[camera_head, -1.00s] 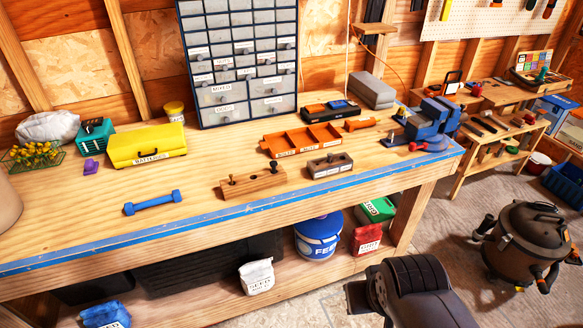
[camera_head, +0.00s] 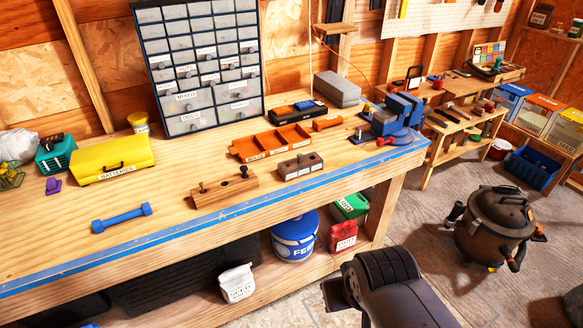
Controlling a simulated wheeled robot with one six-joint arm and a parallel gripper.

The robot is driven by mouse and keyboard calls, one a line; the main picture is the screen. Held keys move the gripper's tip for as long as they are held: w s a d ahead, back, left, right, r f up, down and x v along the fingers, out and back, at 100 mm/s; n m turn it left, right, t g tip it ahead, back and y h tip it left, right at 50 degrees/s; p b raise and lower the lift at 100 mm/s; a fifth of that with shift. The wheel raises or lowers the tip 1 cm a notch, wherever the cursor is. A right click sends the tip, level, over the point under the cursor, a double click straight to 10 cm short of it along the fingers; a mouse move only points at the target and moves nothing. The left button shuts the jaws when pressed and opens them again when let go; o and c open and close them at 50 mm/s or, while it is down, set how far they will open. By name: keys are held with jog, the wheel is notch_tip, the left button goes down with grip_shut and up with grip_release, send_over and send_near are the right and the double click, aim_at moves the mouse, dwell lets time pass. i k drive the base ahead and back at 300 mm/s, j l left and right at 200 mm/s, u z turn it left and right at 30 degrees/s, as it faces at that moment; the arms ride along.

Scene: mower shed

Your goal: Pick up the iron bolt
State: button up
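A wooden block (camera_head: 224,190) on the workbench holds two dark upright pegs that look like bolts, one at its left end (camera_head: 202,187) and one at its right end (camera_head: 244,172). A darker block (camera_head: 300,167) to its right has a small dark peg standing in its top and a label on its front. I cannot tell which of these, if any, is the iron bolt. An orange divided tray (camera_head: 270,145) behind them has labelled compartments; their contents are too small to make out. A dark part of my arm shows at the bottom, but my gripper is not in view.
A blue dumbbell-shaped bar (camera_head: 121,217) and a yellow batteries box (camera_head: 112,160) lie to the left. A drawer cabinet (camera_head: 200,65) stands behind, and a blue vise (camera_head: 398,115) is at the right end. A shop vacuum (camera_head: 495,225) stands on the floor at right.

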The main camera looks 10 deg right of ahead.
aim_at(243, 169)
jog(key=i+j, duration=0.85)
jog(key=i, duration=0.2)
